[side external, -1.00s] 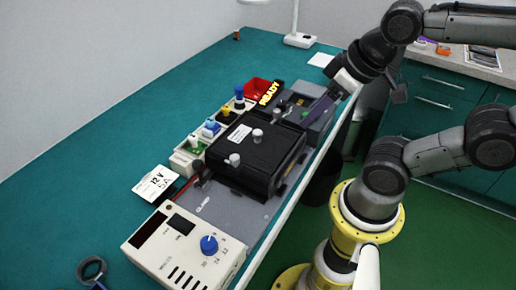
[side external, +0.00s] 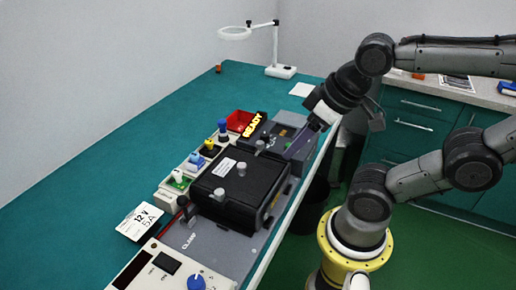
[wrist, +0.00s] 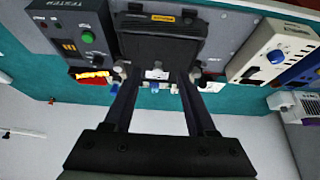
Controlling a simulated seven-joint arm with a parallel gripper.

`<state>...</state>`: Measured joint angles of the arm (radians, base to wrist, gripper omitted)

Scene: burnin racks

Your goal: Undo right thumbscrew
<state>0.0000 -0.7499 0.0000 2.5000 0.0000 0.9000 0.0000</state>
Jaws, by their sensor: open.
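The black box-shaped fixture (side external: 238,205) sits on the grey base on the bench. Which is the task's right thumbscrew I cannot tell for certain.
The yellow READY sign (side external: 240,124) and red bin (side external: 238,118) are at the far end. Coloured-knob modules (side external: 208,150) line the fixture's left side. A power unit with a blue dial (side external: 196,282) is in front. The teal bench (side external: 120,170) is clear at left.

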